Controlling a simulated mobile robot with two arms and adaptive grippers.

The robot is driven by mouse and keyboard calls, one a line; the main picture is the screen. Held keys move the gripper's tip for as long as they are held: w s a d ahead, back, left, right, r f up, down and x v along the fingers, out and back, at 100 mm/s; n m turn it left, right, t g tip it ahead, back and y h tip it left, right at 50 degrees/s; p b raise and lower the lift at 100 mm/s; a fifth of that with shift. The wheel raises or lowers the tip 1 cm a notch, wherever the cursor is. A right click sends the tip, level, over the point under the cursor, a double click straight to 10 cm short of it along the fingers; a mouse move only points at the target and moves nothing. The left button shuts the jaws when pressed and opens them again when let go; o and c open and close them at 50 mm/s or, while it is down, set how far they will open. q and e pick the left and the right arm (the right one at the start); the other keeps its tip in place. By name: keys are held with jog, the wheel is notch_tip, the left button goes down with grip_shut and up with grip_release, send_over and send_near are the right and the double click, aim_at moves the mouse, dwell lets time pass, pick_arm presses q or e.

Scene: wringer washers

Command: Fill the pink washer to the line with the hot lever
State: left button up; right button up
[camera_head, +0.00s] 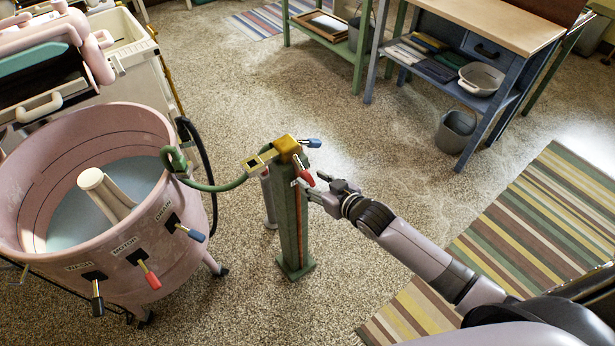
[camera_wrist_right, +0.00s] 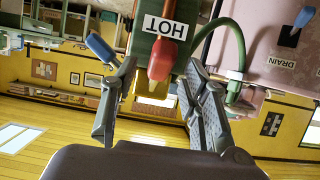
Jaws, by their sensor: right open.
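The pink washer (camera_head: 150,255) stands at the left with its tub open. A bluish surface (camera_head: 75,222) shows inside around a pale agitator (camera_head: 103,195); dark lines run around the inner wall above it. A green post (camera_head: 291,225) with a brass top stands right of the washer. Its red hot lever (camera_head: 305,177) sits beneath a HOT label in the right wrist view (camera_wrist_right: 162,60). My right gripper (camera_head: 313,182) is open at the red lever, which shows between its spread fingers (camera_wrist_right: 160,85); contact cannot be told. My left gripper is not in view.
A green hose (camera_head: 215,187) runs from the post to the washer rim. The blue lever (camera_head: 310,142) sits behind the red one on the post. DRAIN (camera_head: 190,232) and MOTOR (camera_head: 150,276) levers stick out from the washer.

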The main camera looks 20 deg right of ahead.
aim_at(309, 179)
jog(key=shift+x, duration=1.8)
jog(key=shift+c, duration=0.2)
grip_shut()
